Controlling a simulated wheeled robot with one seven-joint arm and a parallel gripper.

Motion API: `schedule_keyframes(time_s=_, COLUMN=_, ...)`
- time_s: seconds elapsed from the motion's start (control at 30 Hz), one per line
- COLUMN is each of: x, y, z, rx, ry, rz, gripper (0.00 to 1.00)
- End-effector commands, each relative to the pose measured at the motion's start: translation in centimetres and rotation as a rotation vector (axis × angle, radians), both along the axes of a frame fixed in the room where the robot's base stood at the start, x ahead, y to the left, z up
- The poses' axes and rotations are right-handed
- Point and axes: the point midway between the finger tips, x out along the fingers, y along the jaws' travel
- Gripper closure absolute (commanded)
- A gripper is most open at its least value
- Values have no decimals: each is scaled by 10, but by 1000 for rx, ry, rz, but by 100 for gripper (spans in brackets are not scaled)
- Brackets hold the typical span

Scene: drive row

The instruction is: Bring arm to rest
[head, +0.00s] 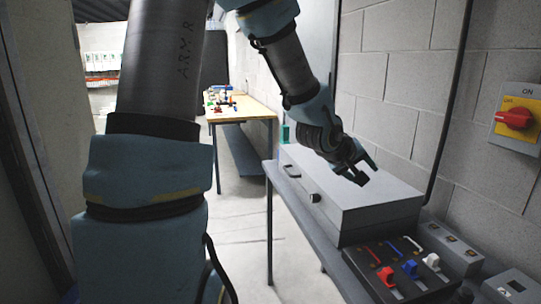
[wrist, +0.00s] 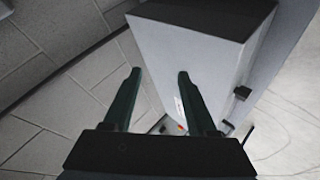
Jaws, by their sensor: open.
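My arm is raised and bent, and its dark gripper (head: 362,172) hangs in front of the block wall, above the closed grey metal case (head: 345,185). In the wrist view the gripper (wrist: 155,85) has its two dark fingers well apart, with nothing held between them. The grey case (wrist: 195,50) shows beyond the fingertips. I cannot tell exactly how high the gripper is above the lid.
The case stands on a narrow grey bench (head: 315,238). A black panel (head: 400,265) with coloured switches sits in front of it. A red rotary switch (head: 515,118) is on the wall. A wooden table (head: 243,108) with small objects stands farther back. Floor (head: 245,225) is clear.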

Motion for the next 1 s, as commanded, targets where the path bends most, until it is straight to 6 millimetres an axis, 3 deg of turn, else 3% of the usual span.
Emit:
schedule_keyframes(time_s=0.03, x=4, y=33, z=-13, rx=107, ry=-1, rz=20, gripper=43)
schedule_keyframes(time_s=0.17, x=0, y=123, z=-43, rx=385, ry=41, rz=34, gripper=43)
schedule_keyframes(time_s=0.3, x=-30, y=211, z=-63, rx=610, ry=159, rz=9, gripper=43)
schedule_keyframes(time_s=0.4, x=-60, y=257, z=-69, rx=703, ry=255, rz=-31, gripper=43)
schedule_keyframes(time_s=0.5, x=-86, y=284, z=-71, rx=743, ry=334, rz=-74, gripper=43)
schedule_keyframes(time_s=0.63, x=-104, y=299, z=-73, rx=757, ry=387, rz=-111, gripper=43)
schedule_keyframes(time_s=1.0, x=-107, y=301, z=-73, rx=760, ry=395, rz=-117, gripper=43)
